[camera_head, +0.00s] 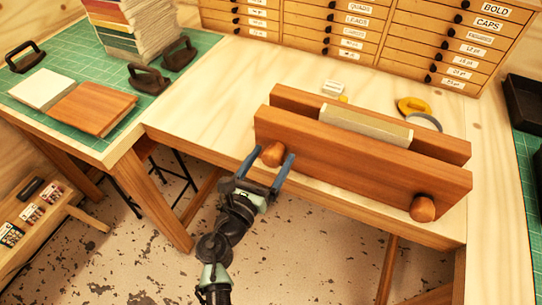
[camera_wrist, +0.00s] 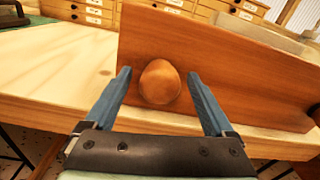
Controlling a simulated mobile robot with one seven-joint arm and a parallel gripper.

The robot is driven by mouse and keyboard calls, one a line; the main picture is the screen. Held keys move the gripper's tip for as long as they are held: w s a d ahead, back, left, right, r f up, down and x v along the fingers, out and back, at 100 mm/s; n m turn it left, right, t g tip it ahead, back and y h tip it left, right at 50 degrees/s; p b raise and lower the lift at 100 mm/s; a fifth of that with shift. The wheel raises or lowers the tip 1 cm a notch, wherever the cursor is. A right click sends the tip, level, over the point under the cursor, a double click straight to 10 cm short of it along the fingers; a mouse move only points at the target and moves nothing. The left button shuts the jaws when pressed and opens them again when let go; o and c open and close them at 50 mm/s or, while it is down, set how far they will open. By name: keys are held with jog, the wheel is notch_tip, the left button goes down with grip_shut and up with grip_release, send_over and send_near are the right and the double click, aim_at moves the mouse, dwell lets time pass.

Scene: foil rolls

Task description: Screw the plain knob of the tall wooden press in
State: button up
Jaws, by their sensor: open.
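The tall wooden press (camera_head: 340,150) stands on the table, two upright boards with a pale block (camera_head: 366,127) clamped or resting between them. Its front board also fills much of the wrist view (camera_wrist: 240,75). Two rounded wooden knobs show on the front board: a left knob (camera_head: 273,154) and a right knob (camera_head: 423,208). Both look plain in the head view. My gripper (camera_head: 266,165) is open at the left knob, its blue fingers on either side of it. In the wrist view the knob (camera_wrist: 160,82) sits between the open fingers (camera_wrist: 163,88), with gaps on both sides.
A drawer cabinet (camera_head: 365,35) stands behind the press. At left, a green mat (camera_head: 60,62) holds books and black-handled tools. The tabletop left of the press is clear.

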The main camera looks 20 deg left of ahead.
jog(key=shift+w, duration=0.2)
jog(key=c, duration=1.4)
jog(key=shift+d+m, duration=0.1)
jog(key=shift+m, duration=0.3)
